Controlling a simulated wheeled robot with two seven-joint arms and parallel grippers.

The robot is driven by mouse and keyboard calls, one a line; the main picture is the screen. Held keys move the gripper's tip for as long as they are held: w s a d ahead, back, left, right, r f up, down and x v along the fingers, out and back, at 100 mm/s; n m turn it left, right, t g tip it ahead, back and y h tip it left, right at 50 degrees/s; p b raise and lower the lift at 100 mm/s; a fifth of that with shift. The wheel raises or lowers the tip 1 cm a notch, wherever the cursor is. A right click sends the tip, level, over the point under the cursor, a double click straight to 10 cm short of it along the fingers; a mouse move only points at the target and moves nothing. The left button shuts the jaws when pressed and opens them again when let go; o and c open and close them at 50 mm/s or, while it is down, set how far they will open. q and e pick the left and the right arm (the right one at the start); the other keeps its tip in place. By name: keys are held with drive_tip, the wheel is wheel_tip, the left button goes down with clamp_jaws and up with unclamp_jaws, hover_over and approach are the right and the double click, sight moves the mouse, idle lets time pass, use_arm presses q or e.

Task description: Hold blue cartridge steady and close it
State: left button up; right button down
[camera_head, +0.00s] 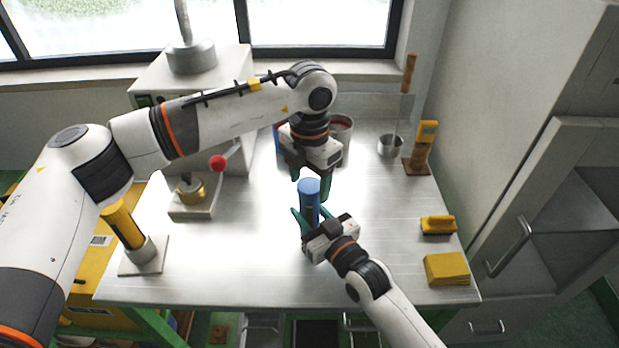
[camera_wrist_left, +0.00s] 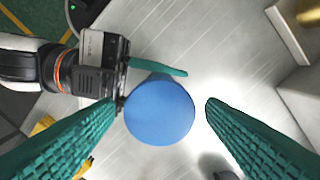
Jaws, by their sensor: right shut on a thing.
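The blue cartridge (camera_head: 309,195) stands upright near the middle of the steel table, with a round blue top. My right gripper (camera_head: 312,218) is shut on its body from the near side. My left gripper (camera_head: 311,180) points down just above the cartridge, open, with its green fingers apart. In the left wrist view the blue top (camera_wrist_left: 160,110) lies between the two open left fingers (camera_wrist_left: 155,125), with a gap at the right finger. The right gripper (camera_wrist_left: 145,85) shows there too, one finger passing beside the cartridge. The cartridge's lower part is mostly hidden.
A metal pot (camera_head: 341,135) stands behind my left gripper. A press with a red knob (camera_head: 217,163) and a yellow cylinder on a stand (camera_head: 123,224) are at left. A ladle cup (camera_head: 390,146), yellow brush (camera_head: 438,225) and yellow block (camera_head: 446,269) are at right. The table between is clear.

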use_arm(q)
wheel_tip(320, 180, up, 12)
idle(0.7)
use_arm(e)
drive_tip(key=c, duration=0.8)
unclamp_jaws()
drive_tip(key=b+v, duration=0.1)
drive_tip(key=v, duration=1.1)
use_arm(q)
drive_tip(key=shift+f, duration=0.6)
